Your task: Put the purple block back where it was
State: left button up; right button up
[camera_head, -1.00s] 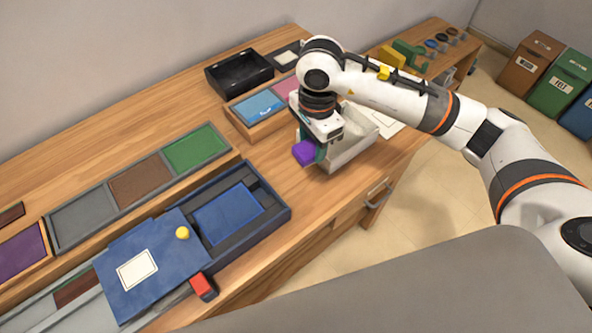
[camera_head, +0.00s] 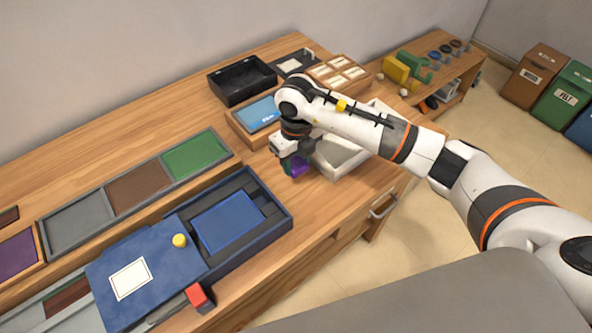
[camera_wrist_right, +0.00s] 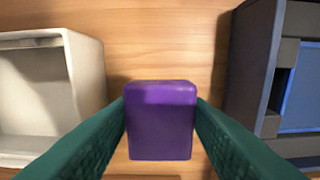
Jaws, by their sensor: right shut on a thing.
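The purple block (camera_head: 299,166) is held by my right gripper (camera_head: 292,165) above the wooden table, between the white tray and the dark blue box. In the right wrist view the purple block (camera_wrist_right: 161,120) sits between the two green fingers, which touch it on both sides. Bare wood shows beyond it. A purple panel (camera_head: 18,256) lies in a wooden frame at the far left. My left gripper is in neither view.
The white tray (camera_head: 338,160) is close on the block's right. The dark blue box (camera_head: 268,191) with a blue inset and a yellow-knobbed lid (camera_head: 125,283) is on its left. A divided tray (camera_head: 147,150) with grey, brown and green panels and a black tray (camera_head: 240,94) stand behind.

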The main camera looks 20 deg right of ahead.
aim_at(296, 171)
notch_tip(296, 171, down, 4)
jog(key=shift+f+p, duration=0.2)
jog(key=shift+p, duration=0.15)
jog(key=shift+f, duration=0.1)
jog(key=shift+f, duration=0.2)
jog(key=o, duration=1)
jog(key=shift+c, duration=0.2)
jog(key=shift+r, duration=0.25)
notch_tip(296, 171, up, 12)
jog(key=shift+b, duration=1.2)
